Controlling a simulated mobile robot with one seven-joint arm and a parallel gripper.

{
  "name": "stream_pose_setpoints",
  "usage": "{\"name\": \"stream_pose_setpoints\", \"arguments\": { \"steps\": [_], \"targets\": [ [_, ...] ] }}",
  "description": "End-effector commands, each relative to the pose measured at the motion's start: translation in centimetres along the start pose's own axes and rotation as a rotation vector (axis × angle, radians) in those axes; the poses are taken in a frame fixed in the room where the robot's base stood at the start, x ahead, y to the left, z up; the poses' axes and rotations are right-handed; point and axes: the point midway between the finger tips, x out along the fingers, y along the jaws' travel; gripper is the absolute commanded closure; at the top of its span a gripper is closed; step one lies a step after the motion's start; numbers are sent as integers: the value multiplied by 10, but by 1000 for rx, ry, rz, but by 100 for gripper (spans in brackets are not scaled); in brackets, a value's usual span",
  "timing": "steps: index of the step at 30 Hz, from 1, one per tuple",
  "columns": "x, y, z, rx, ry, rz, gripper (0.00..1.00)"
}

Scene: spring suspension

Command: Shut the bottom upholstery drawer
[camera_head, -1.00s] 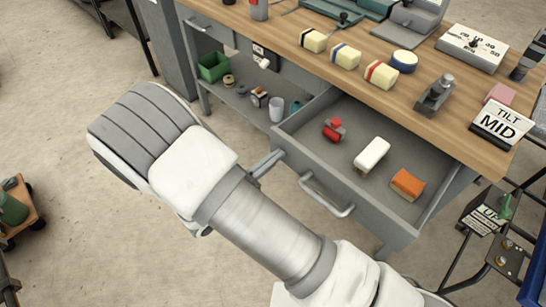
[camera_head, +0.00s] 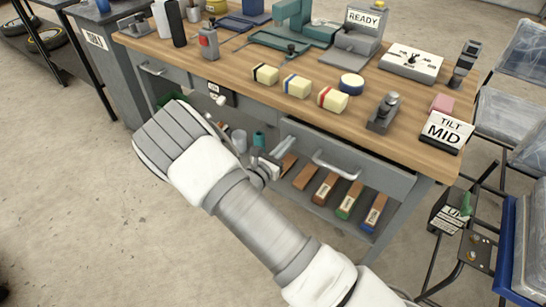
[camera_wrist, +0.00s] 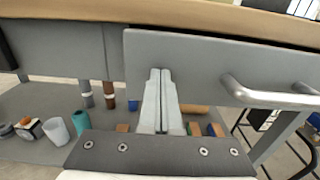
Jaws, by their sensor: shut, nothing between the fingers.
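The grey drawer front (camera_head: 350,158) with its silver bar handle (camera_head: 336,168) sits just under the right part of the bench top, and its inside is hidden. In the wrist view the drawer front (camera_wrist: 205,62) fills the upper middle, with a narrow dark gap above it at the right. My gripper (camera_wrist: 160,74) is shut and empty. Its fingertips are at the left part of the drawer front, left of the handle, seemingly touching it. In the head view my gripper (camera_head: 278,150) is partly hidden by its own wrist.
Several labelled blocks (camera_head: 348,200) lie on the lower shelf beneath the drawer. The wooden bench top (camera_head: 340,115) overhangs above, with foam blocks (camera_head: 297,86) and a tilt sign (camera_head: 444,130). A pedal stand (camera_head: 455,215) is at the right.

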Motion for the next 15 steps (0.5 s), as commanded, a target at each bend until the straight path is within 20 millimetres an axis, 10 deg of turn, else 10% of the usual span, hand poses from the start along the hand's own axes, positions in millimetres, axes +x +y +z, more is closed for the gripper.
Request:
{"name": "stream_pose_setpoints", "arguments": {
  "steps": [15],
  "targets": [
    [50,1,0,1,0,1,100]
  ]
}}
